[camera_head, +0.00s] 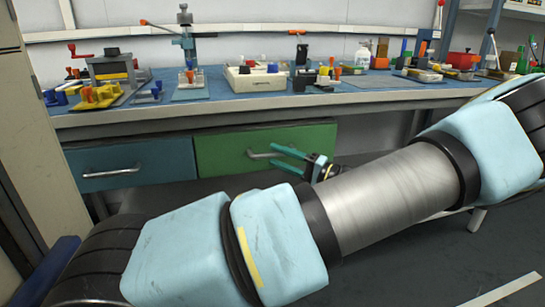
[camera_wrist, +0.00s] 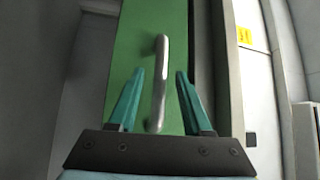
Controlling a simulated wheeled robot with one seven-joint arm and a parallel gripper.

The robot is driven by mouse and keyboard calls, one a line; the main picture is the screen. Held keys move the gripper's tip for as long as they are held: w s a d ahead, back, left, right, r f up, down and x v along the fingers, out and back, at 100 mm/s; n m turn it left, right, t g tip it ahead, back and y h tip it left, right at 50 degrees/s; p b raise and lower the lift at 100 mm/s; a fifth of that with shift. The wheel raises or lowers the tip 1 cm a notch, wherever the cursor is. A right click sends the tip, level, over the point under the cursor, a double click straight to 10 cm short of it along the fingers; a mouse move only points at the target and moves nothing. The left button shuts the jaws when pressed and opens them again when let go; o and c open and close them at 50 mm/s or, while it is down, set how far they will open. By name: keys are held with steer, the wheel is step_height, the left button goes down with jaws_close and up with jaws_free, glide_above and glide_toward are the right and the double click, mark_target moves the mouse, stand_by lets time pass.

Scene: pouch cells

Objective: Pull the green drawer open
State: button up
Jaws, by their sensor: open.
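The green drawer (camera_head: 230,150) sits under the workbench, to the right of a blue drawer (camera_head: 130,165). Its front looks flush with the blue one. Its silver bar handle (camera_head: 262,155) is on the front. My gripper (camera_head: 274,150) is at the handle, with teal fingers apart. In the wrist view the handle (camera_wrist: 159,80) runs lengthwise between the two open fingers of my gripper (camera_wrist: 156,80), on the green drawer front (camera_wrist: 125,60). The fingers show gaps to the handle on both sides. I cannot tell how deep the handle lies between them.
The blue workbench top (camera_head: 225,90) carries a vise (camera_head: 110,68), a small press (camera_head: 187,45), a white bin (camera_head: 255,78) and several tools and parts. A beige panel (camera_head: 35,130) stands at the left. Grey floor (camera_head: 425,265) shows at the lower right.

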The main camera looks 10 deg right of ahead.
steer(key=shift+x, duration=1.1)
jaws_close()
stand_by(0.7)
